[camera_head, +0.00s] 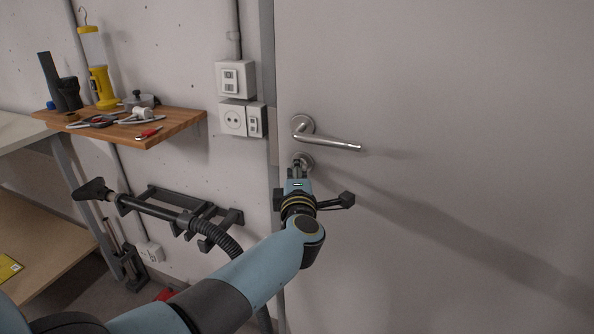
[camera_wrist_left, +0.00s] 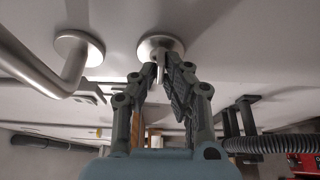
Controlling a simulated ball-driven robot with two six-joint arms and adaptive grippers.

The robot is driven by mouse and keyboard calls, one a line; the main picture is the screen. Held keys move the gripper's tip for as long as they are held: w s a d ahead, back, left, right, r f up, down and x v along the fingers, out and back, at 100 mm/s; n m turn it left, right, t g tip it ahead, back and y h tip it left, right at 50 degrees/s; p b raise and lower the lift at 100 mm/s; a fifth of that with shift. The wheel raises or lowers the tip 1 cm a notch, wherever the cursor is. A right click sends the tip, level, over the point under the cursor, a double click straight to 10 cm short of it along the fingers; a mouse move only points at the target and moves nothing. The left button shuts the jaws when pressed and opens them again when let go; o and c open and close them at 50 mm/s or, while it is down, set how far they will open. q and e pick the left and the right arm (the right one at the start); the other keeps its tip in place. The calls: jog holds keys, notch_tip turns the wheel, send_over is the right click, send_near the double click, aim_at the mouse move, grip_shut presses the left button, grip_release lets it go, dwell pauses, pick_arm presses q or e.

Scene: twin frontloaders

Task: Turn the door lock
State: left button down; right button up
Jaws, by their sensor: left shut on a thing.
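The door lock (camera_head: 306,159) is a round metal rosette on the grey door (camera_head: 450,110), just below the lever handle (camera_head: 330,140). My left gripper (camera_head: 298,170) reaches up to the lock from below and hides part of it. In the left wrist view, the lock's round plate (camera_wrist_left: 160,43) has a small turn piece (camera_wrist_left: 160,72) projecting from it. The fingers of my left gripper (camera_wrist_left: 160,66) are shut on this turn piece, one on each side. The lever handle (camera_wrist_left: 40,75) shows at the left there. My right gripper is not in view.
A wooden shelf (camera_head: 170,128) with tools, a switch and socket boxes (camera_head: 236,78) are on the wall left of the door. A black rack (camera_head: 180,200) with a hose (camera_head: 222,240) hangs below. The door surface to the right is clear.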

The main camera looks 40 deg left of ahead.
pick_arm(q)
jog(key=c, duration=1.4)
grip_release()
jog(key=shift+c, duration=0.2)
jog(key=v, duration=0.7)
jog(key=shift+s+d, duration=0.2)
jog(key=s+d+f+m+g+h+b, duration=0.15)
jog(key=s+f+m, duration=0.4)
jog(key=f, duration=0.55)
jog(key=s+f+m+g+h+b, duration=0.15)
jog(key=s+f+m+h, duration=0.35)
jog(key=f, duration=0.6)
jog(key=s+f+m+h+b, duration=0.15)
jog(key=s+f+m, duration=0.25)
jog(key=s+f, duration=0.45)
jog(key=s+f+m+g, duration=0.3)
jog(key=s+f, duration=0.3)
jog(key=s, duration=0.4)
jog(key=s+f+m+g+h+b, duration=0.1)
jog(key=s+f+m+g, duration=0.3)
jog(key=s+f, duration=0.3)
jog(key=s+a+f+m+g+b, duration=0.1)
jog(key=s+f+m+g, duration=0.2)
jog(key=s, duration=1)
notch_tip(320, 180, down, 4)
jog(key=shift+r+m+g+h, duration=0.2)
jog(key=shift+m+g+h, duration=0.15)
jog(key=shift+m, duration=0.2)
